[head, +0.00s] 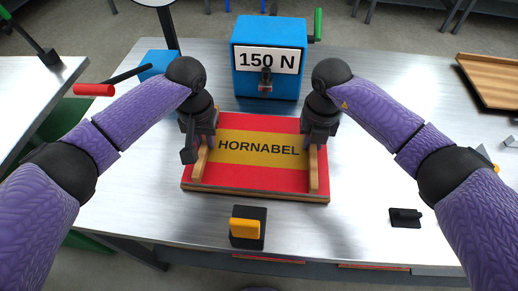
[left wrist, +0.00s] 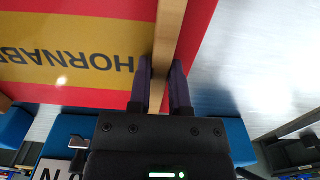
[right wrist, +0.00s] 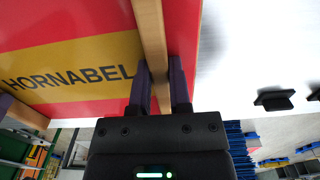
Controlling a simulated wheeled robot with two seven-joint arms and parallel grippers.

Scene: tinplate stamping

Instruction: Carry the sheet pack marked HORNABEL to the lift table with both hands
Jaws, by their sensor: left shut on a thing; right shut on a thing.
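The sheet pack marked HORNABEL (head: 258,172) is a flat red slab with a yellow band, and it has a wooden bar along its left and right sides. It is in front of the blue 150 N box in the head view. My left gripper (head: 201,140) is shut on the left wooden bar, which shows between its fingers in the left wrist view (left wrist: 168,45). My right gripper (head: 318,140) is shut on the right wooden bar, seen in the right wrist view (right wrist: 152,45). I cannot tell for sure whether the pack touches the table. No lift table is identifiable.
The blue box marked 150 N (head: 268,85) stands just behind the pack on the metal table (head: 365,175). A black block with a yellow switch (head: 246,228) is close in front. A black piece (head: 405,217) lies right. A wooden tray (head: 490,85) is far right. A red-handled lever (head: 95,90) is left.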

